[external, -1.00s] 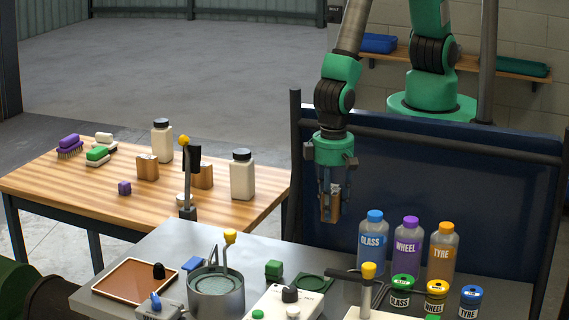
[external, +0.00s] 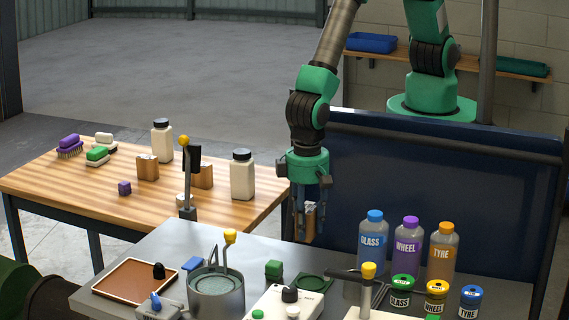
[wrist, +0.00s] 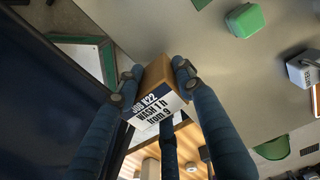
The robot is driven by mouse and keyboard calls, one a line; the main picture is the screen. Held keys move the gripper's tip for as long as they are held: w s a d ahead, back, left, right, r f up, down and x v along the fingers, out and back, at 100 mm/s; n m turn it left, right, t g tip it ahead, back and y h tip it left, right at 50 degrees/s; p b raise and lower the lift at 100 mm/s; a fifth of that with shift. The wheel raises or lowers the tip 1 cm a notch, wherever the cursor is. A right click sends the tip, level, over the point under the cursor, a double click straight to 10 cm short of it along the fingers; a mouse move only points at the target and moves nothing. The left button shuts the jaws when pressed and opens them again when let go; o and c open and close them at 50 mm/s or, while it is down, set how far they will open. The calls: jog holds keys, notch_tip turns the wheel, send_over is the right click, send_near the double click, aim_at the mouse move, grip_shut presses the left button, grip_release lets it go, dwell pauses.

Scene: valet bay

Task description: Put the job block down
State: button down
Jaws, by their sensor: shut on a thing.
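The job block is a small wooden block (external: 310,219) with a white and dark label. In the wrist view the block (wrist: 158,76) shows the words "JOB K22 WASH 1 h from 9". My gripper (external: 308,232) is shut on it and holds it in the air near the back edge of the grey bench (external: 262,243). In the wrist view the fingers (wrist: 158,85) press on the block from both sides. Two similar wooden blocks (external: 147,167) stand on the wooden table (external: 60,190); one is partly hidden behind a yellow-knobbed lever.
Labelled bottles (external: 408,245) and lidded jars (external: 437,294) stand at the bench's right. White bottles (external: 242,178) stand on the table.

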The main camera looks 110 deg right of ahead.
jog(key=shift+w+a+f, duration=0.1)
jog(key=shift+w+a, duration=0.3)
jog(key=shift+w, duration=0.25)
jog(key=shift+w+a+f, duration=0.1)
jog(key=shift+w+a, duration=0.25)
jog(key=shift+w, duration=0.35)
jog(key=shift+w+a, duration=0.4)
jog(key=shift+w, duration=0.25)
jog(key=shift+w+a+f, duration=0.1)
jog(key=shift+w+a, duration=0.1)
jog(key=shift+w, duration=0.2)
jog(key=shift+f+b, duration=0.4)
jog(key=shift+f, duration=1.3)
jog(key=shift+f, duration=0.15)
jog(key=c, duration=1.2)
grip_release()
jog(key=shift+o, duration=0.2)
notch_tip(320, 180, up, 12)
jog(key=p, duration=0.1)
